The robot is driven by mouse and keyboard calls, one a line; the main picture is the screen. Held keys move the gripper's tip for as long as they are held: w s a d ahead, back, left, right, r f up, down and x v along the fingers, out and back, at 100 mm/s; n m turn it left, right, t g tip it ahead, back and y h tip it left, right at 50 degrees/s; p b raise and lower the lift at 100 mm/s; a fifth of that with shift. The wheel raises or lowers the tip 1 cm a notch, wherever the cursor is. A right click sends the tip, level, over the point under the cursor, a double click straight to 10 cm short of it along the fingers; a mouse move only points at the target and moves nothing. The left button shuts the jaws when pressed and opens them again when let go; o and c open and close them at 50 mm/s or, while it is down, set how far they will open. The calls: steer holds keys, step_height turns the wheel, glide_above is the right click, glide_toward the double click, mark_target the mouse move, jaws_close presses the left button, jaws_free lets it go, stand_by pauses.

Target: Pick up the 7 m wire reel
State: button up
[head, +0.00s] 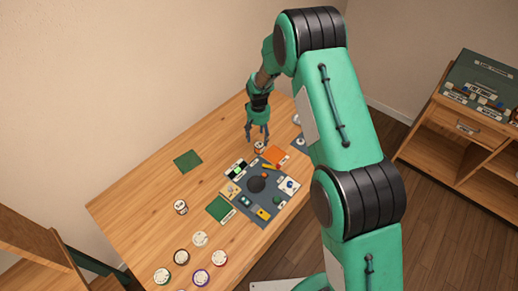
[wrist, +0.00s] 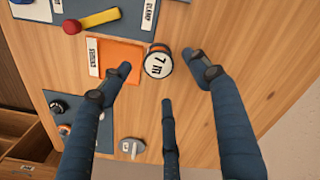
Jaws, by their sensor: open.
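The 7 m wire reel (wrist: 158,62) is a small round reel with a white top marked "7 m" and a dark rim. In the wrist view it stands on the wooden table beside an orange square. In the head view the reel (head: 259,147) is small, just below my gripper. My gripper (wrist: 165,85) is open, its blue fingers spread and nothing between them. The reel lies beyond the fingertips, between the left and right fingers in the picture. In the head view my gripper (head: 257,138) hangs over the table's far part, close above the reel.
An orange square (wrist: 118,58) and a yellow-and-red tool (wrist: 92,20) lie beside the reel. A small grey object (wrist: 131,147) is near the fingers. A dark mat (head: 250,212) with parts, another reel (head: 181,207) and several dials (head: 201,239) share the table (head: 130,212). A shelf (head: 455,125) stands right.

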mark_target(259, 145)
steer(key=shift+f, duration=1.05)
steer(key=shift+f, duration=0.1)
steer(key=shift+f, duration=2.45)
steer(key=c, duration=1.3)
